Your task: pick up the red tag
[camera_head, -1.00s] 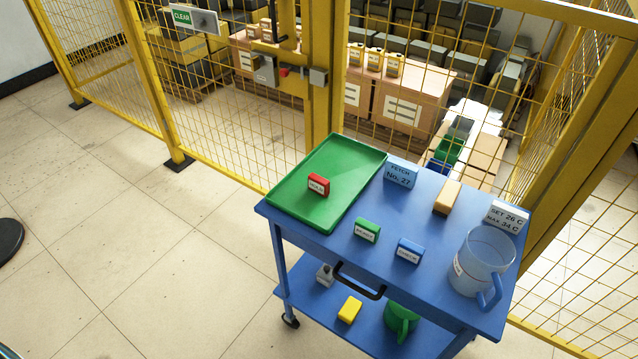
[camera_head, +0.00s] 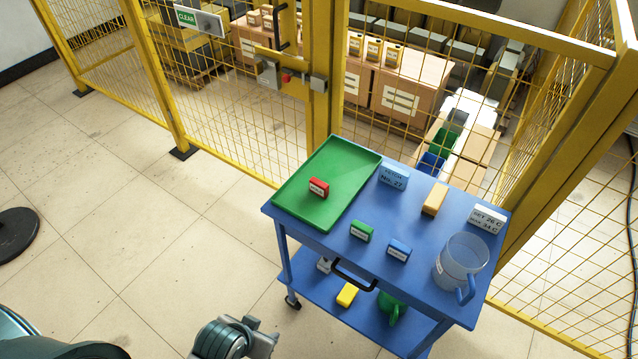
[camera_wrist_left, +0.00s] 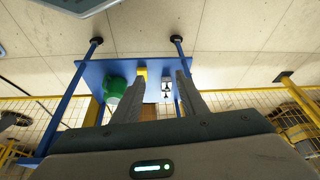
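The red tag (camera_head: 319,187) is a small red block with a white label. It lies on the green tray (camera_head: 350,160) on the blue cart's top (camera_head: 322,237) in the head view. My left gripper (camera_head: 258,338) shows at the bottom edge of that view, low and in front of the cart, well apart from the tag. In the left wrist view its two fingers (camera_wrist_left: 145,76) are spread with nothing held between them. The red tag is not visible in the wrist view. My right gripper is in neither view.
A green block (camera_head: 361,231), a blue block (camera_head: 398,249), a tan block (camera_head: 434,199) and a clear jug (camera_head: 460,262) stand on the cart top. A yellow block (camera_head: 347,294) lies on the lower shelf. Yellow fencing (camera_head: 220,130) stands behind.

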